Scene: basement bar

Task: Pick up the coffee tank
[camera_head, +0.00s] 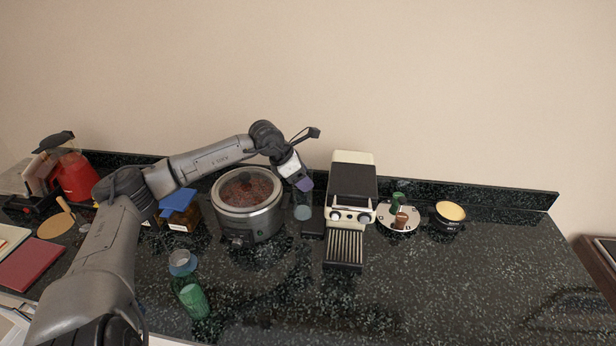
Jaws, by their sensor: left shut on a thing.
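My left arm reaches in from the left, over the slow cooker, and its gripper (303,184) points down just left of the espresso machine. The gripper is shut on what looks like the coffee tank (302,211), a small clear greyish container. Its upper part is hidden by the gripper. The tank is between the slow cooker and the espresso machine, close to the back of the counter; I cannot tell whether its bottom touches anything. My right gripper is not in view.
A slow cooker (249,222) stands left of the tank and a cream and black espresso machine (352,186) stands right. The counter's front right is clear.

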